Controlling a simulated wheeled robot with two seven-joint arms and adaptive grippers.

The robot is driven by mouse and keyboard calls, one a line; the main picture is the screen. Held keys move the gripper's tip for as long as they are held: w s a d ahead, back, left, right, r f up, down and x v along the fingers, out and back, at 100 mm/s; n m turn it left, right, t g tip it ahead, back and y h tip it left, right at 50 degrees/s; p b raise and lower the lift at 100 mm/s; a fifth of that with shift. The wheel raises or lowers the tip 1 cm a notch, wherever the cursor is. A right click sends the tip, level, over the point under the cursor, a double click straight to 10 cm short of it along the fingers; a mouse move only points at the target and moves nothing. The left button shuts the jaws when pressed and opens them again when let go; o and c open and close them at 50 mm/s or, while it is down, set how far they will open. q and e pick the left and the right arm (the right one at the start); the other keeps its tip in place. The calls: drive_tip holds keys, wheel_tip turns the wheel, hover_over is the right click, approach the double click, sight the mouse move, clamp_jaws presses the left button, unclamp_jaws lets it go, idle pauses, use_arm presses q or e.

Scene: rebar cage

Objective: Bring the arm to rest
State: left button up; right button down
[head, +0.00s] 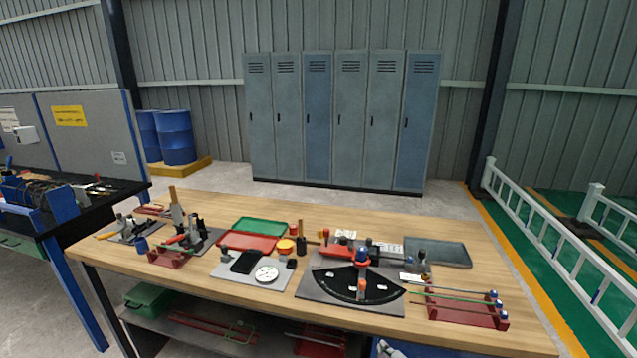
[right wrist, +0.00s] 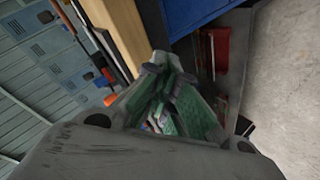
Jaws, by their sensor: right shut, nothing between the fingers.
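My right gripper (right wrist: 163,72) fills the middle of the right wrist view, its fingertips together with nothing between them. In the head view only a small grey part of my right gripper (head: 388,348) shows at the bottom edge, below and in front of the wooden workbench (head: 470,250). It looks apart from the bench, and most of it is cut off by the frame. The bench edge (right wrist: 105,45) also shows tilted in the right wrist view. My left gripper is in neither view.
The bench carries a black fan-shaped plate (head: 335,285), a red rack with rods (head: 450,305), a grey tray (head: 440,252), and green (head: 262,227) and red trays (head: 247,242). A lower shelf holds a green box (head: 147,298). Lockers (head: 340,120) stand behind; a white railing (head: 545,235) runs at right.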

drive_tip(key=s+d+f+m+g+y, duration=0.15)
drive_tip(key=s+m+g, duration=0.25)
drive_tip(key=s, duration=0.6)
drive_tip(key=s+d+f+m+g, duration=0.1)
drive_tip(key=s+d+m+g, duration=0.25)
drive_tip(key=s, duration=0.65)
wheel_tip(320, 180, down, 32)
drive_tip(key=s+g, duration=0.2)
drive_tip(key=s+d+f, duration=0.3)
drive_tip(key=s+f, duration=0.7)
drive_tip(key=s, duration=0.1)
drive_tip(key=s+d+f, duration=0.3)
drive_tip(key=s+f, duration=0.7)
drive_tip(key=shift+s+f+n+g+h, duration=0.25)
drive_tip(key=shift+s+n+g+h, duration=0.1)
drive_tip(key=shift+s+n+g, duration=0.1)
idle(0.7)
